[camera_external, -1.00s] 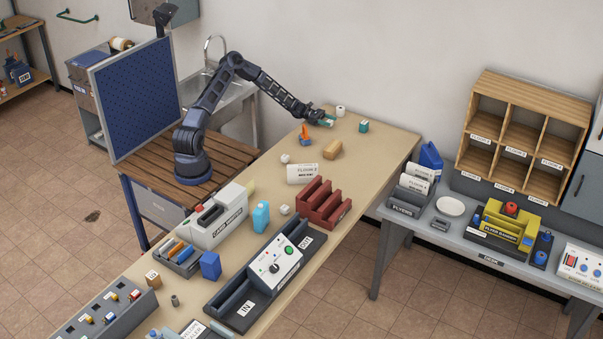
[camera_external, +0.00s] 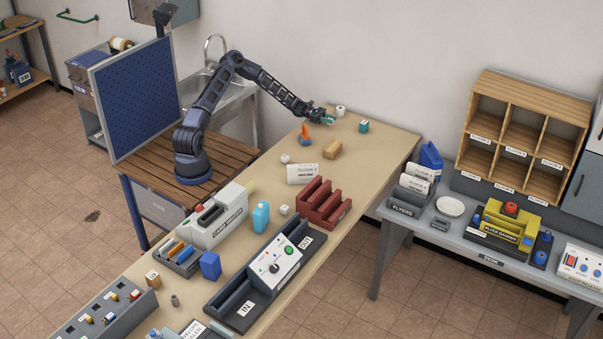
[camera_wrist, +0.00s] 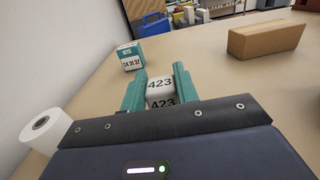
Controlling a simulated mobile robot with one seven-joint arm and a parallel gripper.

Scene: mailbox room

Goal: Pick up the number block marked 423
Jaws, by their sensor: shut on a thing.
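The white number block marked 423 (camera_wrist: 159,86) sits between the teal fingers of my gripper (camera_wrist: 149,94) in the wrist view, its number showing on two faces. My gripper is shut on it. In the external view my gripper (camera_external: 324,119) is over the far end of the long table, and the block is too small to make out there. I cannot tell whether the block touches the table.
A teal-and-white block (camera_wrist: 130,55) stands just beyond the fingers. A white roll (camera_wrist: 44,132) lies at the left and a cardboard box (camera_wrist: 266,40) at the right. An orange item (camera_external: 305,133) is near my gripper. The wall borders the table's left side.

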